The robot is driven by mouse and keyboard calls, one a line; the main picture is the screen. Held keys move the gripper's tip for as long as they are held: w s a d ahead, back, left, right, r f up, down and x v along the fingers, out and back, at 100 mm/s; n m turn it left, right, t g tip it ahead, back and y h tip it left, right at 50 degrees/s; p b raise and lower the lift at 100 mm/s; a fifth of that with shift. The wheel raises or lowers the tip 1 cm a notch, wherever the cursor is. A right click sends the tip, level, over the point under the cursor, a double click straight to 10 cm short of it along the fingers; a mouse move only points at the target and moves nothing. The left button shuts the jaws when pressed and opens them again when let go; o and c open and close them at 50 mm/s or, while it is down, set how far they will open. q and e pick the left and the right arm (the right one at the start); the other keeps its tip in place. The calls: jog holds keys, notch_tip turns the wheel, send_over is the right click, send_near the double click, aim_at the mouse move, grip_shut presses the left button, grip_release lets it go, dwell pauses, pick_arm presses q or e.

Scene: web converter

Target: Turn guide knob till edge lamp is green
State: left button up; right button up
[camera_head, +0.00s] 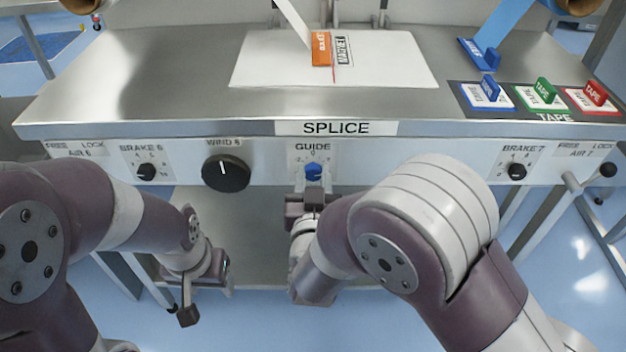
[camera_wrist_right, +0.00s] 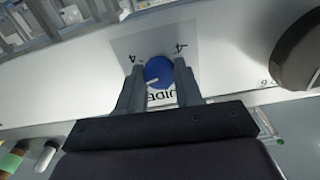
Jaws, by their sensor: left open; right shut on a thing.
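The blue guide knob (camera_head: 313,172) is on the front panel under the GUIDE label, below the SPLICE sign. My right gripper (camera_head: 313,190) reaches up to it from below and is shut on it. The right wrist view shows the blue knob (camera_wrist_right: 159,73) between the two fingers, with a white pointer mark on its face and a printed scale around it. My left gripper (camera_head: 207,290) is open and empty, low in front of the panel at the left. I cannot make out the edge lamp in either view.
The black WIND 6 knob (camera_head: 226,173) is left of the guide knob. Small black brake knobs (camera_head: 147,171) (camera_head: 516,171) sit further out on both sides. On the steel table (camera_head: 180,75) are a white sheet (camera_head: 400,65), an orange magnet block (camera_head: 321,48) and coloured tape holders (camera_head: 543,91).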

jog(key=shift+f+m+b, duration=0.1)
jog(key=shift+m+b, duration=0.35)
jog(key=shift+m, duration=0.65)
jog(key=o, duration=1)
jog(key=shift+o, duration=0.2)
jog(key=shift+s, duration=0.1)
jog(key=s+p, duration=0.2)
jog(key=s, duration=1)
jog(key=shift+s, duration=0.3)
